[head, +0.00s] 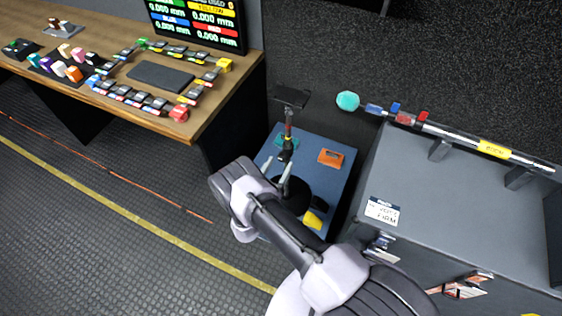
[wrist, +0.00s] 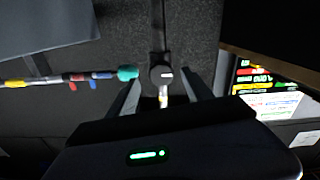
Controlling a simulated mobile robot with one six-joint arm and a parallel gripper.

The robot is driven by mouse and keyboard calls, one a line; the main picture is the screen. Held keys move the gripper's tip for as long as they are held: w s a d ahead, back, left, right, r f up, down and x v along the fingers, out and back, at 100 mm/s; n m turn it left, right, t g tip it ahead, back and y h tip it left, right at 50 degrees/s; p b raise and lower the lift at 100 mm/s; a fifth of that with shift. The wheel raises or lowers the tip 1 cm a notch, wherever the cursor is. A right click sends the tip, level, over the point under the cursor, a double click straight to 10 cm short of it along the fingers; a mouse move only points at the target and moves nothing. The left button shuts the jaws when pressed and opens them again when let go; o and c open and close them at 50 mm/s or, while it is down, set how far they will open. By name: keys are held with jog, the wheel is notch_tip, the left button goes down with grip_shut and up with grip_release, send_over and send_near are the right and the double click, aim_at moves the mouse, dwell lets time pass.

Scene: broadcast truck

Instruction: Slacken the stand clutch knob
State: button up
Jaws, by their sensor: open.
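In the wrist view a round black knob (wrist: 161,74) with a small pale mark sits on the stand's post, which I take to be the clutch knob. My gripper (head: 283,176) is open and empty, its two pale fingers pointing at the lower stand. In the wrist view my gripper (wrist: 160,88) has one finger either side of the knob's line. I cannot tell whether the fingertips reach past the knob; no contact shows.
The blue-topped surface (head: 338,180) carries an orange block (head: 331,157) and a yellow item (head: 314,219). At right, a grey case (head: 420,190) bears a rod with a teal ball end (head: 347,101). A wooden desk (head: 215,100) stands left.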

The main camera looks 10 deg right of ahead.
jog(key=shift+x, duration=1.35)
jog(key=shift+a, duration=0.1)
jog(key=shift+c, duration=0.3)
grip_shut()
